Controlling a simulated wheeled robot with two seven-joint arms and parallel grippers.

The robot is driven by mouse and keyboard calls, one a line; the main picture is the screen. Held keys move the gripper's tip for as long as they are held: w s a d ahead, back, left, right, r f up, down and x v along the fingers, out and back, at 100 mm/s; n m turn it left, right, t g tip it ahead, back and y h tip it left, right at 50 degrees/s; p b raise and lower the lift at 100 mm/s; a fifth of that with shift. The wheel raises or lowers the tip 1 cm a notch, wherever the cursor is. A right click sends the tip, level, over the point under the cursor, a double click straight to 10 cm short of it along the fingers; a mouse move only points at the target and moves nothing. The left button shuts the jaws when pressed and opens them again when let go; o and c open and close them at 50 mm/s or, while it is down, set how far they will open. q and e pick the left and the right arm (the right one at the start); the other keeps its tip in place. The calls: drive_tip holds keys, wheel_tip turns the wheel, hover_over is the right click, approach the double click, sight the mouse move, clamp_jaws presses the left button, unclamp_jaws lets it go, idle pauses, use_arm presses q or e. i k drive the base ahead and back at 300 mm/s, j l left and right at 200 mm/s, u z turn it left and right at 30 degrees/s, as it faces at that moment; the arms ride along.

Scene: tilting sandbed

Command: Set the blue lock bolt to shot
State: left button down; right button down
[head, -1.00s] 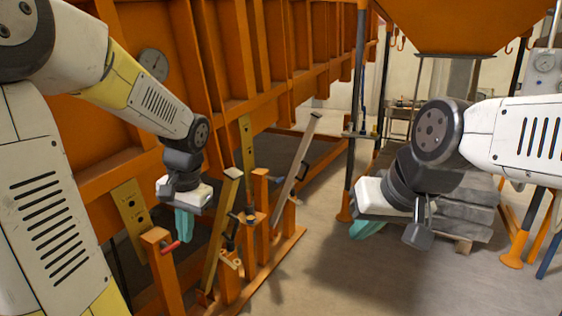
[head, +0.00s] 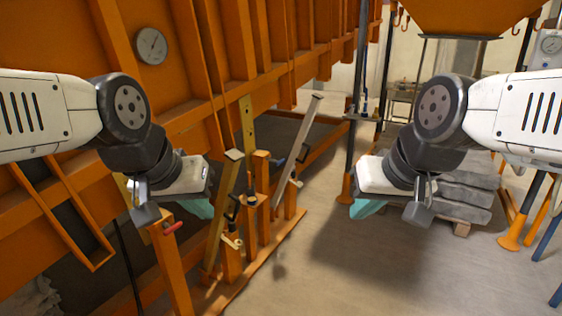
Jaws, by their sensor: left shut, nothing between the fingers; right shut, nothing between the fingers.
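A small dark bluish handle (head: 281,163) shows beside the slanted grey bar at the orange frame in the head view. It may be the blue lock bolt, but it is too small to tell its colour or position surely. A red handle (head: 172,227) sticks out of the nearest orange post. My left gripper (head: 200,209) is shut and empty, with teal fingertips, above and right of the red handle and left of the bluish one. My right gripper (head: 367,208) is shut and empty over open floor, well right of the posts.
A slanted brass-coloured bar (head: 222,207) and a slanted grey bar (head: 298,150) stand among several orange posts on an orange base rail (head: 272,258). Grey slabs (head: 465,190) lie on a pallet at right. Floor between is clear.

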sight(279, 163)
drive_tip(key=i+l, duration=0.1)
drive_tip(key=l, duration=0.3)
drive_tip(key=i+l+z, duration=0.15)
drive_tip(key=i+l, duration=0.8)
drive_tip(key=i+j+z, duration=0.1)
drive_tip(key=i+j, duration=0.3)
drive_tip(key=i, duration=0.15)
drive_tip(key=i+j, duration=0.45)
drive_tip(key=i+j+z, duration=0.1)
drive_tip(key=i+j, duration=0.2)
drive_tip(key=j, duration=0.1)
